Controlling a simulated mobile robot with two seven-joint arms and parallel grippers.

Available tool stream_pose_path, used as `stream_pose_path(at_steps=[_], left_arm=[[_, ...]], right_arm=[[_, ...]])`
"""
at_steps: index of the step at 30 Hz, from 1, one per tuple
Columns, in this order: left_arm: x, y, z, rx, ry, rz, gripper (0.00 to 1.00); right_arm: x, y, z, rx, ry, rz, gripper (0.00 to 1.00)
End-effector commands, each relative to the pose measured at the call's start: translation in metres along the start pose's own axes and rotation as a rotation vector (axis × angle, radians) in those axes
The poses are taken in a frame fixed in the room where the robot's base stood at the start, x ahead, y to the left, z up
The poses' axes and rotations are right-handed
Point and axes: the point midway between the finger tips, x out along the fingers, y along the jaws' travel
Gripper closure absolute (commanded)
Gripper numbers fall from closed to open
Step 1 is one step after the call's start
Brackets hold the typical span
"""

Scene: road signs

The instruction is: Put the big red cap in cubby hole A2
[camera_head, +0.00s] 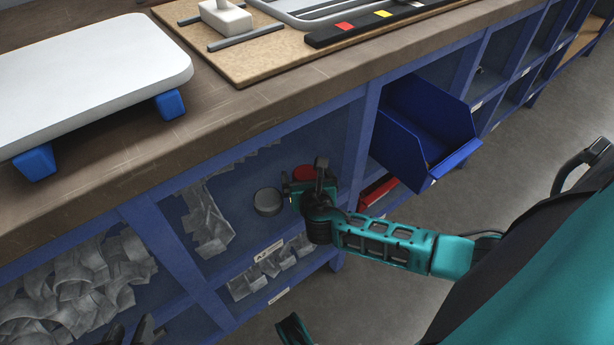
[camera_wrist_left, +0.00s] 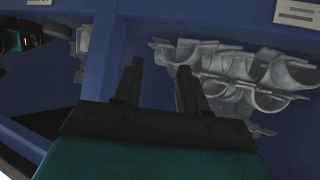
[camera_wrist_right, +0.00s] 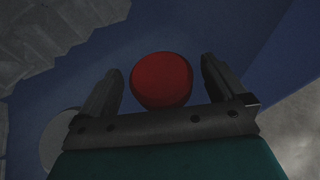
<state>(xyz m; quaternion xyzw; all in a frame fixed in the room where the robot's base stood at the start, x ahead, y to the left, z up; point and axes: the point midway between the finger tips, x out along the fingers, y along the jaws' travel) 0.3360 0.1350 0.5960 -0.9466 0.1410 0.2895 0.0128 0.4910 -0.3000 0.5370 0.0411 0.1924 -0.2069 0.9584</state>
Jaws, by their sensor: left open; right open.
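The round red cap (camera_head: 304,173) sits inside a blue cubby hole under the bench, near its right side. In the right wrist view the red cap (camera_wrist_right: 161,80) lies between the fingers of my right gripper (camera_wrist_right: 163,85), with gaps on both sides. My right gripper (camera_head: 308,183) is open and partly hides the cap in the head view. The label below this cubby (camera_head: 268,251) starts with A; the rest is too small to read surely. My left gripper (camera_head: 132,332) is open and empty at the lower left; it also shows in the left wrist view (camera_wrist_left: 158,75).
A blue bin (camera_head: 425,125) sticks out of the cubby to the right, above a red object (camera_head: 377,192). The wooden bench top (camera_head: 120,140) overhangs the cubbies.

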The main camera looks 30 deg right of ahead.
Motion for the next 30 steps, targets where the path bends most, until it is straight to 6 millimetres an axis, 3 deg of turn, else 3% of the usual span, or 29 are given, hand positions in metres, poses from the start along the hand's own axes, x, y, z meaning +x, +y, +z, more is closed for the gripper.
stream_pose_path(at_steps=[10, 18, 24, 30], left_arm=[[-0.003, -0.001, -0.004, 0.002, 0.000, -0.003, 0.57], [-0.013, -0.005, -0.018, 0.006, 0.013, -0.016, 0.57], [-0.017, -0.009, -0.015, 0.011, 0.001, -0.028, 0.57], [-0.019, -0.010, -0.013, 0.013, -0.001, -0.031, 0.57]], right_arm=[[-0.007, 0.000, 0.003, -0.001, 0.002, 0.001, 0.01], [-0.061, 0.000, 0.006, 0.000, 0.003, 0.002, 0.01], [-0.100, 0.000, 0.005, 0.000, 0.003, 0.002, 0.01], [-0.119, 0.000, 0.003, 0.007, 0.004, 0.002, 0.01]])
